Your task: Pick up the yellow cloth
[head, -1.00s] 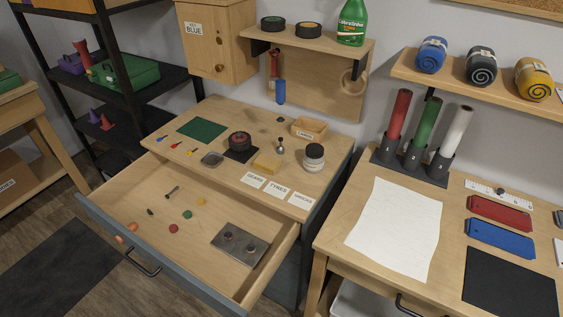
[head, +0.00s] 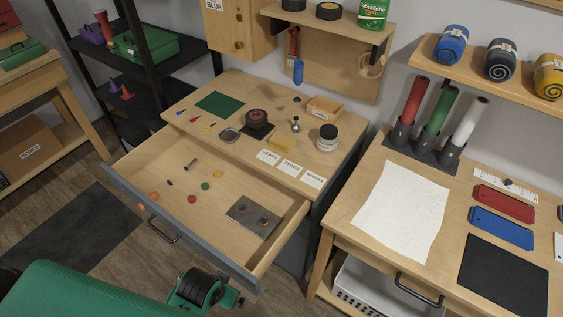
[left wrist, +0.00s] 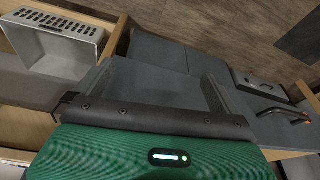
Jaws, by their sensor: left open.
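The yellow cloth (head: 284,138) looks like a small folded, flat pad. In the head view it lies on top of the drawer workbench, right of the black pad with the dark round tyre and above the white label cards. My left arm, green and black, comes in at the bottom left of the head view, low in front of the open drawer and well away from the cloth. In the left wrist view my left gripper (left wrist: 157,70) is open and empty, facing grey cabinet fronts. The cloth is not visible there. My right gripper is not in view.
The open drawer (head: 122,183) sticks out between my left arm and the bench top, holding small coloured parts and a metal plate (head: 252,216). A glass jar (head: 327,138), a metal ball-ended part (head: 295,125) and a cardboard box (head: 323,108) stand close to the cloth. A shelf (head: 330,30) hangs above.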

